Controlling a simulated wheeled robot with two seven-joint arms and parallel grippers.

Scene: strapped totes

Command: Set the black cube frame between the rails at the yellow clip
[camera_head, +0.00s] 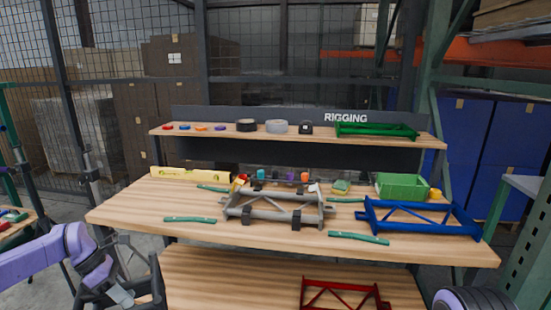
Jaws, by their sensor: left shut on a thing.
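My left gripper (124,294) is low at the left, in front of the table's left end. It is shut on the black cube frame (158,286), an open frame of dark bars beside and below the fingers. The frame's lower part is cut off by the picture edge. The grey rails (275,215) lie across the middle of the wooden table, joined by cross bars, with black blocks on them. My right gripper is not in view.
Green strips (190,219) lie around the rails. A blue truss (420,217) and a green bin (402,187) are at the right, a yellow level (190,174) at the back left. A red truss (345,296) lies on the lower shelf. The table's front left is mostly bare.

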